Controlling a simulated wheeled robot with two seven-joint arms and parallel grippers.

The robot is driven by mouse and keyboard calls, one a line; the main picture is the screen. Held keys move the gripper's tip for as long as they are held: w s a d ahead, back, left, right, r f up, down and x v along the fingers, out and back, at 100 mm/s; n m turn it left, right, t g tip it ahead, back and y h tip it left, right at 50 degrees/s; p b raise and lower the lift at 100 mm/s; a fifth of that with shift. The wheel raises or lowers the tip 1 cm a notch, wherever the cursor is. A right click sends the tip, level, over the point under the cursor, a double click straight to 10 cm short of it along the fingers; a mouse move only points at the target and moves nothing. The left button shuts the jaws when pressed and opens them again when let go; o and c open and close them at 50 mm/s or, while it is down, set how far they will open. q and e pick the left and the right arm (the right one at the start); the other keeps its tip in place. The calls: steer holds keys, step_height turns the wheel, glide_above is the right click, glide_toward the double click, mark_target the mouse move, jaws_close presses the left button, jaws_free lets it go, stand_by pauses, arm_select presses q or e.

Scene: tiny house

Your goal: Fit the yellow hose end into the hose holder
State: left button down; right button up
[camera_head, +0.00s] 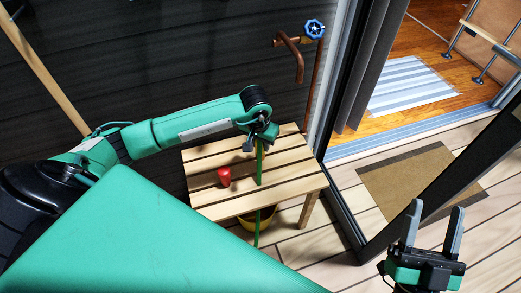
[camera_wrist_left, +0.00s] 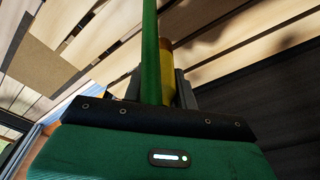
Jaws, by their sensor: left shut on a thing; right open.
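My left gripper (camera_head: 257,138) is above the back part of the slatted wooden table, shut on the yellow hose end. In the left wrist view the yellow hose end (camera_wrist_left: 167,75) shows between its dark fingers, partly behind the green hose (camera_wrist_left: 150,50). In the head view the green hose (camera_head: 259,165) hangs down from the gripper past the table slats; the yellow end cannot be made out there. I cannot clearly identify a hose holder in either view. My right gripper (camera_head: 432,228) is open and empty at the lower right, over the deck.
A red object (camera_head: 224,176) stands on the table (camera_head: 205,202). A yellow container (camera_head: 248,219) is partly hidden beneath it. A copper pipe (camera_head: 299,65) with a blue valve wheel (camera_head: 314,29) is at the dark wall. A glass door frame (camera_head: 343,215) stands right of the table.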

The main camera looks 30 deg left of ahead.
mark_target(261, 149)
arm_select(q)
step_height(261, 149, down, 3)
steer(key=shift+f, duration=0.1)
arm_select(e)
steer(key=shift+s+d+r+t, duration=0.25)
steer(key=shift+r+t, duration=0.25)
steer(key=shift+r, duration=0.1)
steer(key=shift+s+d+r+t, duration=0.2)
steer(key=shift+s+r+t, duration=0.05)
steer(key=shift+r+t, duration=0.3)
arm_select(q)
steer(key=shift+f+b, duration=0.1)
steer(key=shift+b, duration=0.2)
arm_select(e)
steer(key=shift+r, duration=0.15)
